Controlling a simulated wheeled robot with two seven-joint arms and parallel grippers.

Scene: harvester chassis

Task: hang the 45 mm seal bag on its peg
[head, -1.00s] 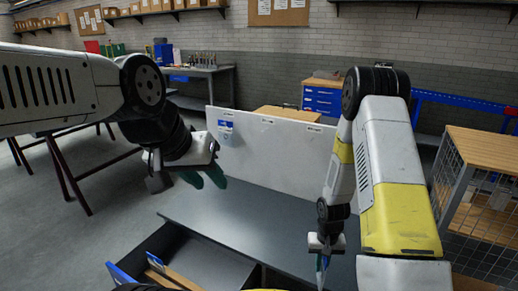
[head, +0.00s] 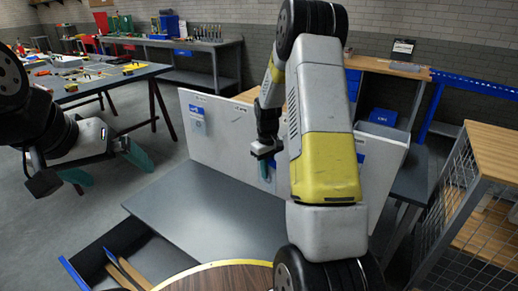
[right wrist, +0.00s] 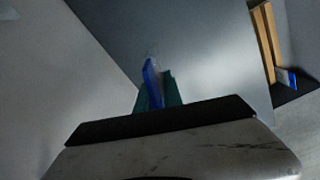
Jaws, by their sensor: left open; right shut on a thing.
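My right gripper (head: 266,165) is shut on a small bag with a blue part, in front of the white panel (head: 228,150). In the right wrist view the bag (right wrist: 152,82) shows edge-on as a blue strip between the teal fingers (right wrist: 160,92). I cannot read its size, and my right arm hides part of the panel. Another blue-and-white bag (head: 197,120) hangs at the panel's upper left. A blue label or bag (head: 360,160) shows at its right. The pegs are too small to tell. My left gripper (head: 106,168) is open and empty, left of the panel.
A grey worktop (head: 205,215) lies in front of the panel, with an open drawer (head: 125,250) below at the left. A round wooden top (head: 225,277) is at the bottom. A wire-mesh cage with a wooden top (head: 490,150) stands at the right.

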